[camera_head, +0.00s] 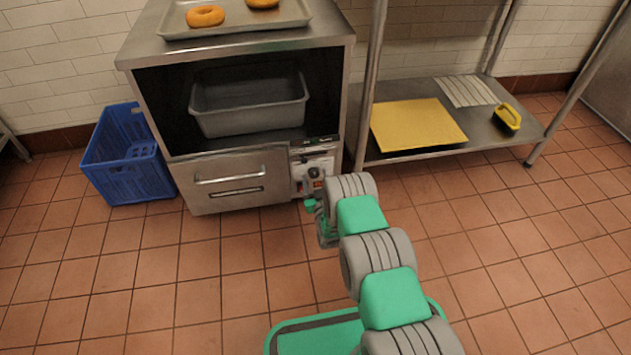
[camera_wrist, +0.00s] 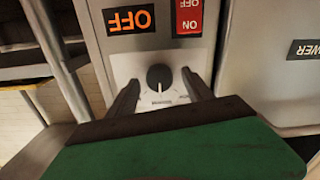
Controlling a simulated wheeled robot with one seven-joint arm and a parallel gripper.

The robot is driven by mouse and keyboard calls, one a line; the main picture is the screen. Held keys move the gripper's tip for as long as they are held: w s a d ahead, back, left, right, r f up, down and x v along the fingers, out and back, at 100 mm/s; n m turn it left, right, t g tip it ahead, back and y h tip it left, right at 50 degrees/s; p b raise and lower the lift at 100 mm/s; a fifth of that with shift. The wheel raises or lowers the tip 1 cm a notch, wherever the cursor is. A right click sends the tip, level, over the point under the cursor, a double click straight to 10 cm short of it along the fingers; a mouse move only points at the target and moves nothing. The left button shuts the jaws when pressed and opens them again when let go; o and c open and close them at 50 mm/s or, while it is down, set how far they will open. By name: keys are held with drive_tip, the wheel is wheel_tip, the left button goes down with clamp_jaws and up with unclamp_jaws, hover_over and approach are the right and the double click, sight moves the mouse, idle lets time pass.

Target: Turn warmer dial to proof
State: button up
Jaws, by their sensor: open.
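The warmer dial (camera_wrist: 159,77) is a round black knob on a pale control plate, with small lettering around it that is too small to read fully. Its white pointer mark runs up and down in the wrist view. My gripper (camera_wrist: 158,84) is open, with one dark finger on each side of the dial and gaps between. Whether the fingertips touch the plate cannot be told. In the head view the warmer (camera_head: 235,180) is a steel cabinet with its control panel (camera_head: 314,168) at the lower right, and my arm reaches to it.
Above the dial are an orange OFF label (camera_wrist: 130,20) and a red ON switch (camera_wrist: 188,17). A grey tub (camera_head: 248,104) sits in the warmer's open bay. A blue crate (camera_head: 127,155) stands left, and a steel shelf (camera_head: 455,150) with a yellow board (camera_head: 415,124) stands right.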

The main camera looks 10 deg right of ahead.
drive_tip(key=shift+c, duration=0.3)
clamp_jaws()
idle(0.3)
drive_tip(key=shift+n, duration=0.3)
drive_tip(key=n, duration=0.9)
drive_tip(key=shift+n, duration=0.3)
idle(0.4)
drive_tip(key=shift+o, duration=0.3)
unclamp_jaws()
drive_tip(key=shift+s, duration=0.1)
